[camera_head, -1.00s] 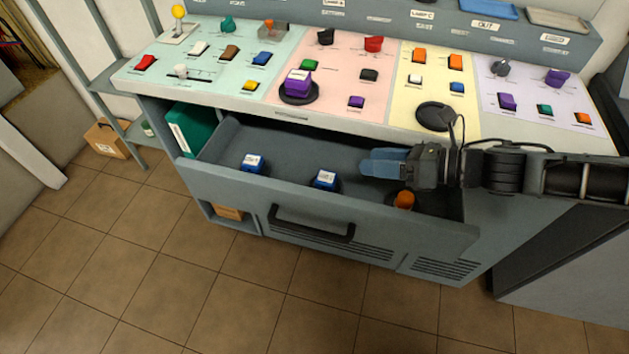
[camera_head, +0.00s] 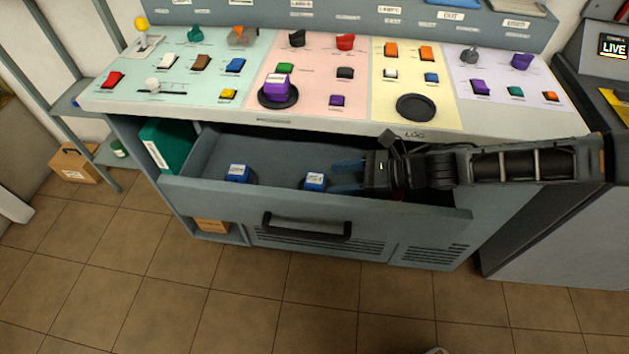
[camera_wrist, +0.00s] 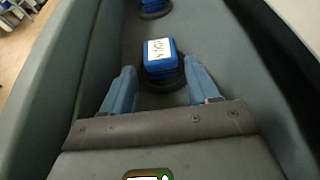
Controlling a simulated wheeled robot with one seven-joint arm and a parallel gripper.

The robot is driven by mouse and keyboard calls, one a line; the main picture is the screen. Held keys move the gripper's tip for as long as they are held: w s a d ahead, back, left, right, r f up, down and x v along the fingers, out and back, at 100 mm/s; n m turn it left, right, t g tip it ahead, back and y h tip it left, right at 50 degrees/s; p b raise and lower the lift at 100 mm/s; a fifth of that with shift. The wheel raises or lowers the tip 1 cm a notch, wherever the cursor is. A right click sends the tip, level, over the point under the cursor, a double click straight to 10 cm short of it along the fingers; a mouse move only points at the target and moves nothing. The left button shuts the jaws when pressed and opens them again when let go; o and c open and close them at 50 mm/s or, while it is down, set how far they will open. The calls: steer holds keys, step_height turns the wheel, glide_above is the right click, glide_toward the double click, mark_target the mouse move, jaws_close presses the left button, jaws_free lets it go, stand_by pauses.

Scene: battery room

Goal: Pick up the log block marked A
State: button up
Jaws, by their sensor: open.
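Two blue blocks with white labels stand in the open drawer (camera_head: 345,218). The right block (camera_head: 315,181) is the nearer one in the wrist view (camera_wrist: 161,60), on a dark round base, just beyond and between my fingertips. Its label print is too small and tilted to read surely. The left block (camera_head: 237,173) shows at the top edge of the wrist view (camera_wrist: 154,7). My gripper (camera_head: 347,178) is inside the drawer, pointing left, its two blue fingers (camera_wrist: 158,82) apart with nothing held between them.
The drawer walls stand close on both sides of my gripper. The console panel (camera_head: 330,115) overhangs behind, with a purple block (camera_head: 277,86) on a dark round pad and an empty dark pad (camera_head: 416,107). A green binder (camera_head: 163,146) stands left of the drawer.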

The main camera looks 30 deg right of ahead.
mark_target(322, 179)
steer(key=shift+f+p+x, duration=0.15)
steer(key=shift+p+x, duration=0.1)
steer(key=shift+x, duration=1.05)
steer(key=shift+f+p+x, duration=0.1)
steer(key=shift+p+x, duration=0.15)
steer(key=shift+x, duration=1)
steer(key=c, duration=0.7)
steer(key=shift+c, duration=0.2)
steer(key=shift+r, duration=0.15)
